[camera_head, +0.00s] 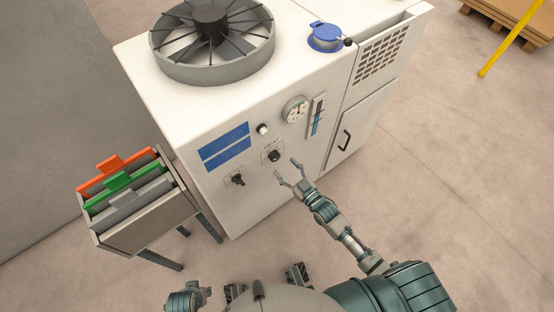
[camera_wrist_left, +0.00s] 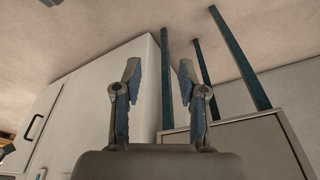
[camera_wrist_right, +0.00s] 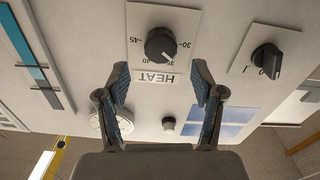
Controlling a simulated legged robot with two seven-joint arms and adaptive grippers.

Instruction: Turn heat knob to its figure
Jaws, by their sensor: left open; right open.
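The heat knob (camera_head: 274,156) is a dark round knob on the white cabinet's front, under a HEAT label. In the right wrist view the heat knob (camera_wrist_right: 160,45) sits upside down on a white plate with figures 30, 35, 40 and 45. Its pale mark points down and right in that view, near 35. My right gripper (camera_head: 286,168) is open just in front of the panel, right of and below the knob. In its wrist view the open fingers (camera_wrist_right: 160,70) flank the HEAT label, with nothing between them. My left gripper (camera_wrist_left: 160,70) is open and empty.
A 0/I switch (camera_head: 237,180), a white button (camera_head: 263,129), a round gauge (camera_head: 294,110) and a blue slider gauge (camera_head: 316,116) are near the knob. A rack (camera_head: 150,222) with coloured folders stands at the left.

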